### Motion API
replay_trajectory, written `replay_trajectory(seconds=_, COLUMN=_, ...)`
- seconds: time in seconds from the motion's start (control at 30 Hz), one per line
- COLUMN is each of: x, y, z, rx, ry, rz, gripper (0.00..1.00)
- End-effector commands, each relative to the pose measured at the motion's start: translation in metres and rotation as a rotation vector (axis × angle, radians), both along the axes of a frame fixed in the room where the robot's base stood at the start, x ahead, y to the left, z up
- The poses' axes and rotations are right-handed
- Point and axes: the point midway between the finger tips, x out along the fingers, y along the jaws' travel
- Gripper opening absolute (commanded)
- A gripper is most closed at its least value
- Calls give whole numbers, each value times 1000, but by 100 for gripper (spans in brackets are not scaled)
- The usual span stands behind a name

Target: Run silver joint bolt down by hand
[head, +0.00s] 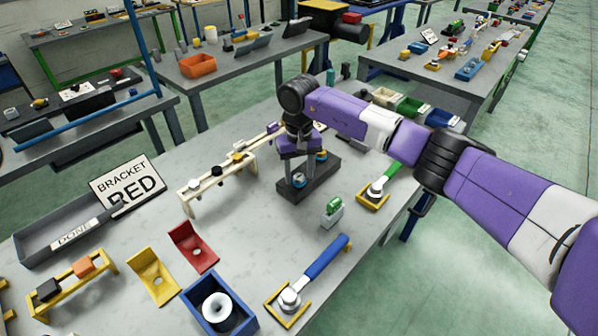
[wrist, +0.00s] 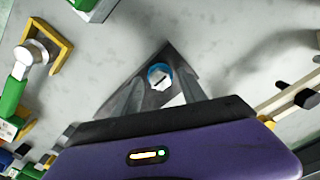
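A dark block (head: 310,186) stands on the grey table with a blue-ringed fitting near each end. The near fitting (head: 299,181) has a silver, slotted-looking top; in the wrist view this silver bolt (wrist: 160,77) shows inside its blue ring. The far blue ring (head: 321,155) is partly visible past my gripper. My gripper (head: 300,168) points down over the block. In the wrist view its two fingers (wrist: 157,92) are apart, with the near bolt beyond and between their tips. I cannot tell whether they touch it.
A wooden rack (head: 208,183) with small parts stands left of the block.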

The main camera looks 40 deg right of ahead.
Motion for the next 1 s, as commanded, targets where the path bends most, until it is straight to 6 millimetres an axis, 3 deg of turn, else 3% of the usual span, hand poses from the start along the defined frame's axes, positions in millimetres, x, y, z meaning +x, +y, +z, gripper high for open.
replay_trajectory(seconds=0.03, x=0, y=0, z=0, rx=0, ry=0, rz=0, gripper=39)
replay_trajectory(seconds=0.23, x=0, y=0, z=0, rx=0, ry=0, rz=0, gripper=0)
replay_trajectory(seconds=0.67, x=0, y=-1, z=1, rx=-3, ry=-1, rz=-63, gripper=0)
replay_trajectory(seconds=1.0, x=0, y=-2, z=1, rx=-3, ry=-1, rz=-317, gripper=0)
